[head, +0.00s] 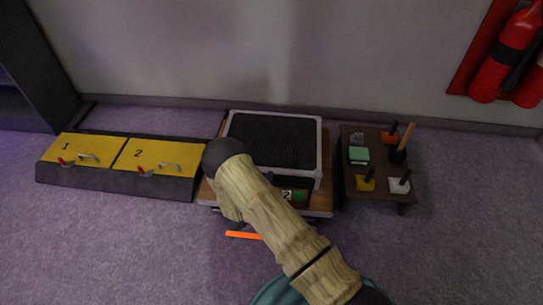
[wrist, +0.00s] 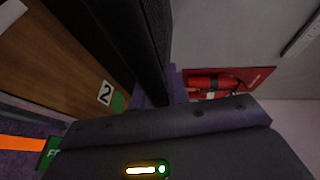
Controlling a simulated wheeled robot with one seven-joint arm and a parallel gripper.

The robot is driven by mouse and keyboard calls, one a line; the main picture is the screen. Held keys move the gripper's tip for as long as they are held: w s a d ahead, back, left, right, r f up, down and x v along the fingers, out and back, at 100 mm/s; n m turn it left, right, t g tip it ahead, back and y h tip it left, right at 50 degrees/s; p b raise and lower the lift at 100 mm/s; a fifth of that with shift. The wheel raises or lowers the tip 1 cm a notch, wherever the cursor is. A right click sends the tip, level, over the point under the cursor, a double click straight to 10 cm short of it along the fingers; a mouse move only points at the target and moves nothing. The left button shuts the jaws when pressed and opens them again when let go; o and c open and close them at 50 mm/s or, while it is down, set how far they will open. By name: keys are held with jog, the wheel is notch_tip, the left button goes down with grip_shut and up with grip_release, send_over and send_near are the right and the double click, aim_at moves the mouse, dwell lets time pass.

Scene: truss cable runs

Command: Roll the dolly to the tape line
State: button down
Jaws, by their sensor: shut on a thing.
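The dolly (head: 320,203) is a low wooden board on the floor by the back wall, bearing a grey-rimmed case with a black top (head: 272,140). Its wood shows at the left of the wrist view (wrist: 45,50), with a white "2" label. The orange tape line (head: 243,235) lies on the floor just in front of the dolly; an orange strip also shows in the wrist view (wrist: 20,143). My gripper (wrist: 185,125) fills the lower wrist view as a dark body, close to the dolly, and is shut on it. The exact grip point is hidden, and my arm covers it in the head view.
Two yellow-lidded boxes (head: 120,155), marked 1 and 2, stand left of the dolly. A small dark table (head: 380,185) with coloured blocks and handled tools stands close at its right. A fire extinguisher (head: 505,55) hangs on the wall. The front floor is clear.

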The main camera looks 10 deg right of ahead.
jog(key=s, duration=0.2)
jog(key=s+a+p, duration=0.1)
jog(key=s, duration=0.2)
jog(key=shift+a, duration=0.1)
jog(key=c, duration=1.4)
grip_release()
jog(key=shift+o, duration=0.2)
jog(key=p+v, duration=0.6)
jog(key=v, duration=1.1)
jog(key=shift+a+r, duration=0.1)
jog(key=shift+a, duration=0.05)
